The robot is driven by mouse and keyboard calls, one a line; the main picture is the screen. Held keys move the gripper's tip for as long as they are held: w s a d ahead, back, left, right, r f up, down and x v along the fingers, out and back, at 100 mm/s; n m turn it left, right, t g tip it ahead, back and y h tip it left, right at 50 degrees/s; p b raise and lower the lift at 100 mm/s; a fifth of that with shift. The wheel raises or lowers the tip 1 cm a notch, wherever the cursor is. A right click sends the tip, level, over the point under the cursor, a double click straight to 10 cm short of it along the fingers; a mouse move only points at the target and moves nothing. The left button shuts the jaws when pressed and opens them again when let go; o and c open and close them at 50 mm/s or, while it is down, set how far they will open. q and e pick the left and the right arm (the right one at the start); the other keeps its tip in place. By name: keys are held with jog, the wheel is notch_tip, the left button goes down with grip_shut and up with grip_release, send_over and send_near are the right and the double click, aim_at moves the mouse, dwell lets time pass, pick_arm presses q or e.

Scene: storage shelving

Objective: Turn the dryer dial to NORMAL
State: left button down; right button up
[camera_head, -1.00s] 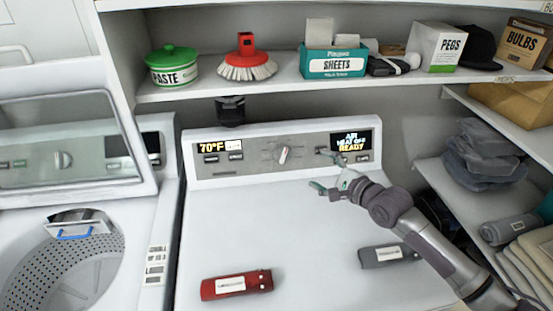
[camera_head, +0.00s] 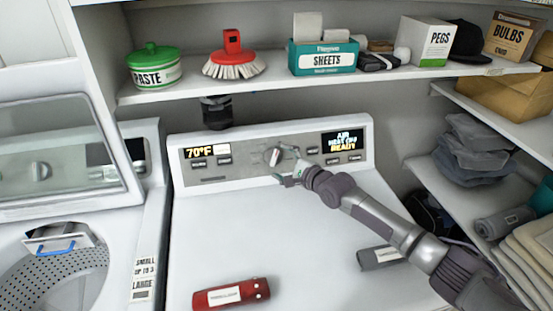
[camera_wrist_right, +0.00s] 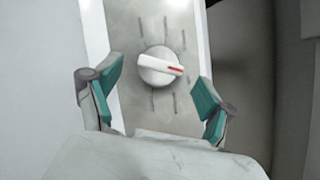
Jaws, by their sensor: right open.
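The dryer dial (camera_head: 275,157) is a round white knob with a raised grip and a red pointer mark, in the middle of the dryer's grey control panel. In the right wrist view the dial (camera_wrist_right: 158,66) shows whole, with short tick marks around it; no words are readable there. My right gripper (camera_head: 287,172) is at the panel, just below and right of the dial. In the wrist view the open right gripper (camera_wrist_right: 158,88) has its teal-padded fingers on either side of the dial, apart from it. The dryer's right display (camera_head: 342,142) reads "AIR HEAT OFF READY". My left gripper is out of view.
The left display (camera_head: 200,151) reads 70°F. A dark object (camera_head: 216,112) hangs under the shelf above the panel. An open washer (camera_head: 60,245) stands at left.

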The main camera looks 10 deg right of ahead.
aim_at(273, 156)
jog(key=shift+x, duration=1.4)
